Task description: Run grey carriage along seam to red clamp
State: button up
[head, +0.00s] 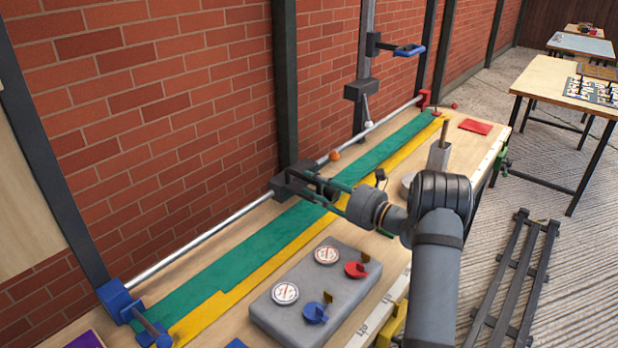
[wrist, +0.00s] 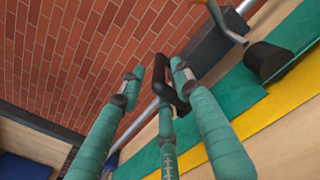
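The grey carriage (head: 288,181) is a dark block on the silver rail, about midway along it, with a black handle frame. The handle (wrist: 164,78) shows in the wrist view between my green fingers. My gripper (head: 325,190) is at the handle, its fingertips around or beside it. I cannot tell whether they press on it. The seam, where green fabric (head: 225,275) meets yellow fabric (head: 245,277), runs beside the rail. The red clamp (head: 424,99) holds the rail's far end. The blue clamp (head: 119,298) holds its near end.
An orange ball (head: 335,155) and a white knob (head: 367,124) show near the rail beyond the carriage. A grey box (head: 360,91) hangs on a post by the brick wall. A red patch (head: 475,127) lies far right.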

aim_at(290, 171)
jog(key=shift+x, duration=1.85)
jog(key=shift+c, duration=0.5)
grip_shut()
jog(key=shift+w+d+r, duration=0.1)
jog(key=shift+r, duration=0.05)
